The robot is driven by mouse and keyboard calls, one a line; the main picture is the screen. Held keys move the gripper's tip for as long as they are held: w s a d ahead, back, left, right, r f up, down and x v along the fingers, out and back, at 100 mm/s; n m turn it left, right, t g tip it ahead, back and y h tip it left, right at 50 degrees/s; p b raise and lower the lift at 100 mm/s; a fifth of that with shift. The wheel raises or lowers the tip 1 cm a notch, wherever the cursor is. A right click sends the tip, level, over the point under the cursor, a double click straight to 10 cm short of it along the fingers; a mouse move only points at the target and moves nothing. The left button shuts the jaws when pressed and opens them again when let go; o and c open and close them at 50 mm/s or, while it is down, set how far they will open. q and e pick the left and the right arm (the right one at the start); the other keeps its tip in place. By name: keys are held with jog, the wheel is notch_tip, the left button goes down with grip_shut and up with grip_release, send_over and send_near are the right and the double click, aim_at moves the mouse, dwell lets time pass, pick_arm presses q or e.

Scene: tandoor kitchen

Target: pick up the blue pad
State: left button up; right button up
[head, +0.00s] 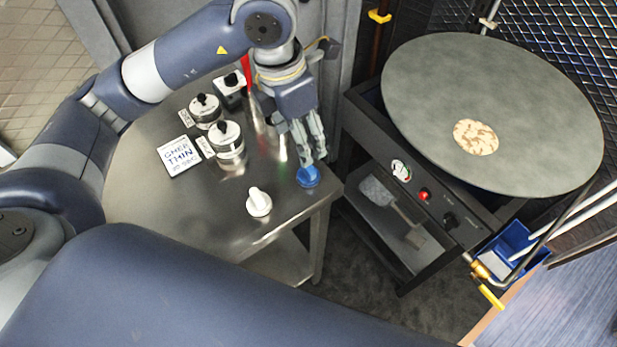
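The blue pad (308,177) is a small round disc at the right corner of the steel table (215,275). My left gripper (309,160) points down right at it, and the fingertips cover its upper side. The fingers look close together, but I cannot tell whether they are closed on the pad or only around its top. The pad appears at table height; any gap under it is not clear. My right gripper is out of view.
A white knobbed pad (259,203) stands left of the blue pad. Lidded canisters (227,143) and a lettered sign (180,156) are farther left. A large round griddle (495,110) with a flatbread (476,137) is on the right. The table's front is bare.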

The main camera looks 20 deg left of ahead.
pick_arm(q)
jog(key=f, duration=0.1)
send_over(308, 167)
jog(key=f, duration=0.4)
jog(key=shift+s+a+f+p, duration=0.15)
jog(key=shift+s+a+p, duration=0.15)
jog(key=shift+s+p, duration=0.1)
jog(key=shift+w+f, duration=0.1)
jog(key=shift+f, duration=0.25)
jog(key=f, duration=0.1)
jog(key=f+p, duration=0.1)
jog(key=f, duration=0.1)
jog(key=f+p, duration=0.1)
jog(key=shift+w+d+f, duration=0.3)
jog(key=shift+w+f, duration=0.15)
jog(key=shift+f, duration=0.2)
jog(key=c, duration=1.2)
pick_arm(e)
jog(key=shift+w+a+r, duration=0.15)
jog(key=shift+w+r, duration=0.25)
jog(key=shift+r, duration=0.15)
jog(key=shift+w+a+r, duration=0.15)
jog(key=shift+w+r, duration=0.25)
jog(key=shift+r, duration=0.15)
